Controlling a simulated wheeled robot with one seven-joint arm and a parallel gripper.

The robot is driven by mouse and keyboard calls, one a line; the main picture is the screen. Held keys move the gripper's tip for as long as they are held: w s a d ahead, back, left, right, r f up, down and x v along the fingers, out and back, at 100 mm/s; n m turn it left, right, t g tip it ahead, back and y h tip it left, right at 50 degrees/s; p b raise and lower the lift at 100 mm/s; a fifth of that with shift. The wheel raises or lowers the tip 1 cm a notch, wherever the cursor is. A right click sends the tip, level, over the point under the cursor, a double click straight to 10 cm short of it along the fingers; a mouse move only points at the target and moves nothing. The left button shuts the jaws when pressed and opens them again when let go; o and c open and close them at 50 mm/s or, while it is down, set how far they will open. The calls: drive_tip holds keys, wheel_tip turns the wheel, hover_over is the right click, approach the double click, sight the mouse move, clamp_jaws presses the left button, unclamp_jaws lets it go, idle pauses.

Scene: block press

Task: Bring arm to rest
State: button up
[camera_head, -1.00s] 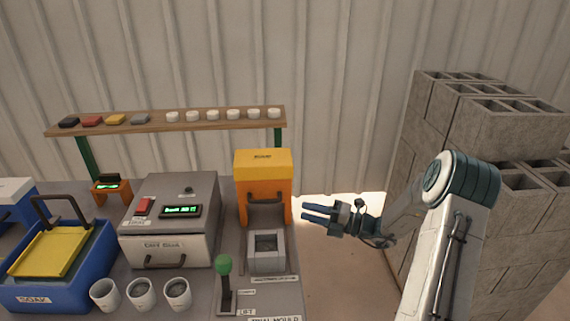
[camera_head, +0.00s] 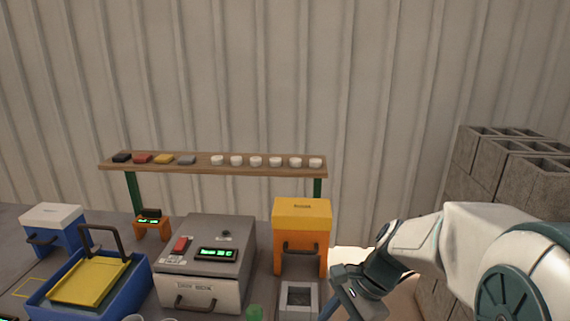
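My gripper (camera_head: 338,308) is at the lower edge of the picture, right of the grey mould box and pointing down and left. Its fingers are partly cut off by the frame, and I cannot tell whether they are apart. No held object shows. My arm (camera_head: 445,250) is bent and comes in from the lower right.
The orange press (camera_head: 301,240) and grey mould box (camera_head: 298,300) stand left of my gripper. The cure oven (camera_head: 207,265) and blue soak tub (camera_head: 90,285) are further left. A shelf (camera_head: 205,168) holds blocks and white cups. Grey blocks (camera_head: 500,180) are stacked right.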

drive_tip(key=s+d+r+n+t+h, duration=0.4)
drive_tip(key=s+n, duration=0.4)
drive_tip(key=n, duration=0.5)
drive_tip(key=shift+d+h, duration=0.8)
drive_tip(key=shift+h, duration=0.1)
